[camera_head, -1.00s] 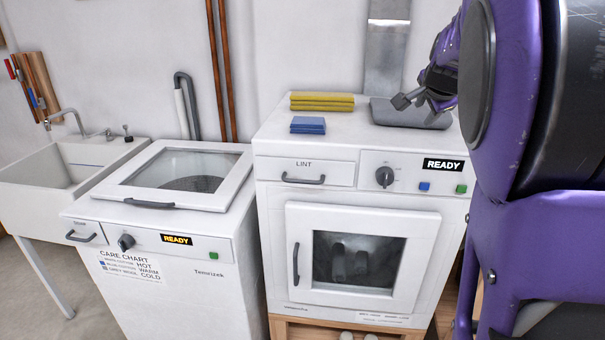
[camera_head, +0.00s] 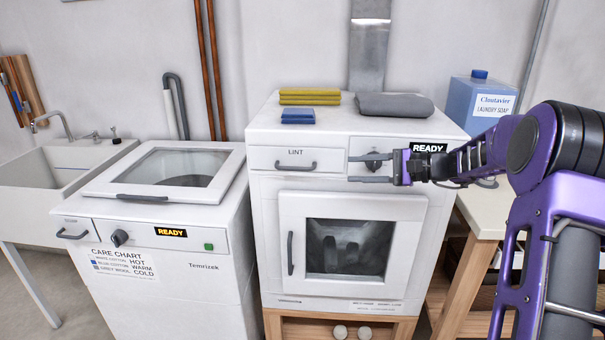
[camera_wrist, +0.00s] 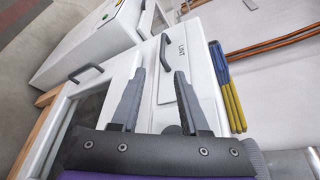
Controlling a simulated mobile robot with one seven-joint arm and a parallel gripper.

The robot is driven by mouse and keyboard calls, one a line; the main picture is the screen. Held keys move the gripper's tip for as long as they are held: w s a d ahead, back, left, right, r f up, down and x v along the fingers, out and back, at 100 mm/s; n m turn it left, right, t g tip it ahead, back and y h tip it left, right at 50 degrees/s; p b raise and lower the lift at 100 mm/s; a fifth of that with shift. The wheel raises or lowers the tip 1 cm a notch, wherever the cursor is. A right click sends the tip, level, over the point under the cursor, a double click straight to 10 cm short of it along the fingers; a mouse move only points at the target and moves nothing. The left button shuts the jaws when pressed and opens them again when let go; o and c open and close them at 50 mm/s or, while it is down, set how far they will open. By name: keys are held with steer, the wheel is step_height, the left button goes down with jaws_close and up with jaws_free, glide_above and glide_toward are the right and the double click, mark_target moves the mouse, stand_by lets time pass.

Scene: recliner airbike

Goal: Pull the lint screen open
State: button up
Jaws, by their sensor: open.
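The lint screen (camera_head: 276,160) is a white drawer front marked LINT at the upper left of the dryer, with a dark grey bar handle (camera_head: 295,166). It looks closed. In the wrist view my gripper (camera_wrist: 160,72) shows both fingers apart. The fingers do not appear to touch the handle.
The dryer door (camera_head: 350,249) is shut, with its own handle (camera_head: 290,253) at left. The washer (camera_head: 150,250) stands to the left. Yellow cloths (camera_head: 310,96), blue cloths (camera_head: 298,116) and a grey cloth (camera_head: 394,105) lie on top. A soap container (camera_head: 480,97) stands right.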

mark_target(301, 169)
steer(key=x, duration=1.7)
steer(key=shift+w+a+r+b, duration=0.1)
steer(key=shift+a+r+b, duration=0.1)
steer(key=shift+r+b, duration=0.2)
jaws_close()
stand_by(0.6)
